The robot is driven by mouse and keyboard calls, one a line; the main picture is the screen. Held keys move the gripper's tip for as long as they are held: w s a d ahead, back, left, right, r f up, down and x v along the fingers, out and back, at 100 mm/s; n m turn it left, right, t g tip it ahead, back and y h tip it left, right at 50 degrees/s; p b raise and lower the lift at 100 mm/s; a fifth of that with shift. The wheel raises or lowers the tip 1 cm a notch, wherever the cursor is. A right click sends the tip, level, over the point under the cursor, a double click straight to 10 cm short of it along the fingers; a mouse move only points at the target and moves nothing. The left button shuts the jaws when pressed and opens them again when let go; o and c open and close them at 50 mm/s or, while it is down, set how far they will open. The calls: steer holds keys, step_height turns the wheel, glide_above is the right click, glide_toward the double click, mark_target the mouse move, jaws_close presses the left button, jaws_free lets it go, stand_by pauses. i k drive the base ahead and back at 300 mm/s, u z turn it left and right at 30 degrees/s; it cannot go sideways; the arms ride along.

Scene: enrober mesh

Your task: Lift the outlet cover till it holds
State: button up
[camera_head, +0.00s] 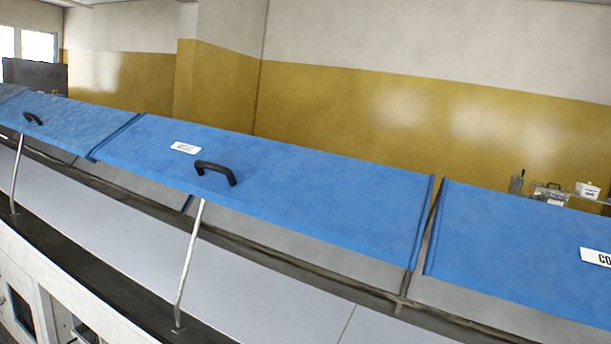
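Three blue covers run in a row along the machine. The middle cover (300,195) has a black handle (215,172) and a small white label (185,148) too small to read. A thin metal rod (190,262) stands from the machine's front ledge up to its front edge, below the handle. The left cover (75,125) also has a black handle (33,119) and a similar rod (16,175). The right cover (520,250) is cut off by the frame; its label (597,256) begins "CO". I cannot tell which is the outlet cover. My gripper is not in view.
A dark ledge (95,275) and white cabinet front (75,322) run along the lower left. Grey panels (265,290) lie under the covers. A shelf with small containers (552,194) is at the far right. The wall behind is yellow and white.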

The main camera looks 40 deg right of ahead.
mark_target(364, 221)
steer(key=z, duration=0.65)
steer(key=k, duration=1.25)
steer(key=z, duration=0.3)
steer(key=i, duration=2.15)
steer(key=u, duration=0.65)
